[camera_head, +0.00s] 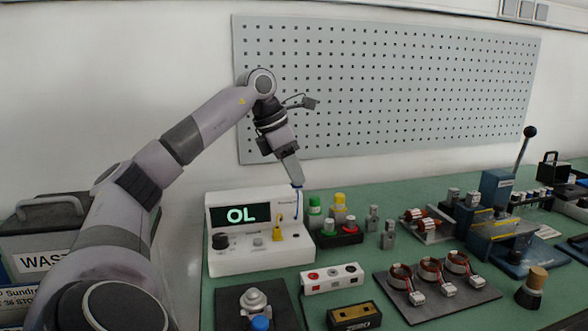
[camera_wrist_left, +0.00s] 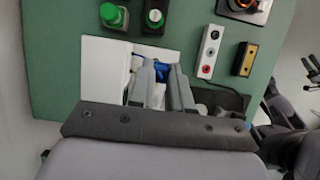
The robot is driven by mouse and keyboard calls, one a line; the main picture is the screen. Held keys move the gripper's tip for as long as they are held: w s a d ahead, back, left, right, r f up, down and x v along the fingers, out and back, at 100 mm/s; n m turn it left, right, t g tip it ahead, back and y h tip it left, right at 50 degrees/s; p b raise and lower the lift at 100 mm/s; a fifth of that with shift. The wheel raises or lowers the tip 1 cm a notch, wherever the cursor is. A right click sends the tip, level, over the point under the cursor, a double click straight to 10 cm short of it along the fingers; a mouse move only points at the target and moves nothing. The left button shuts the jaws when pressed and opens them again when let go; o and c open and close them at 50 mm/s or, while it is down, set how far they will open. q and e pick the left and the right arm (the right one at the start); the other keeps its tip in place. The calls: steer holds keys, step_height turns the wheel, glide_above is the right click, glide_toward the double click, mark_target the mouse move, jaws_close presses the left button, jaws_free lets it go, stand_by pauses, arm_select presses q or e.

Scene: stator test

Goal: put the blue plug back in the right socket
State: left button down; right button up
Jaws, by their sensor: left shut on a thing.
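The blue plug (camera_head: 298,188) is small and mostly hidden at the tips of my left gripper (camera_head: 296,182). The gripper is shut on it, above the top right corner of the white tester (camera_head: 232,261), whose display reads OL. In the left wrist view, blue (camera_wrist_left: 160,70) shows between the two grey fingers (camera_wrist_left: 163,90). A white socket block (camera_head: 331,278) with a red and a dark round socket lies on the green table in front of the tester, apart from the plug. It also shows in the left wrist view (camera_wrist_left: 210,50).
A yellow-and-black box (camera_head: 354,315) lies in front of the socket block. A dark tray (camera_head: 480,294) with copper-wound stators is to the right. A pegboard (camera_head: 400,90) hangs behind.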

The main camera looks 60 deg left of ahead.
arm_select(q)
step_height(320, 180, down, 8)
steer(key=b, duration=0.6)
steer(key=shift+f, duration=0.1)
steer(key=shift+f+b, duration=0.35)
steer(key=shift+b, duration=0.15)
steer(key=shift+f, duration=0.25)
steer(key=shift+f+b, duration=0.3)
steer(key=shift+b, duration=0.2)
arm_select(e)
step_height(320, 180, down, 6)
steer(key=w+a, duration=0.1)
steer(key=shift+w+a+t, duration=0.15)
steer(key=shift+t, duration=0.15)
arm_select(q)
steer(key=shift+f, duration=0.3)
arm_select(e)
steer(key=shift+s+d+f, duration=0.2)
steer(key=shift+f, duration=0.15)
arm_select(q)
steer(key=shift+f+b, duration=0.45)
steer(key=shift+f, duration=0.2)
arm_select(e)
steer(key=shift+a+f, duration=0.1)
steer(key=shift+f, duration=0.2)
arm_select(q)
steer(key=shift+f, duration=0.25)
arm_select(e)
steer(key=shift+f, duration=0.1)
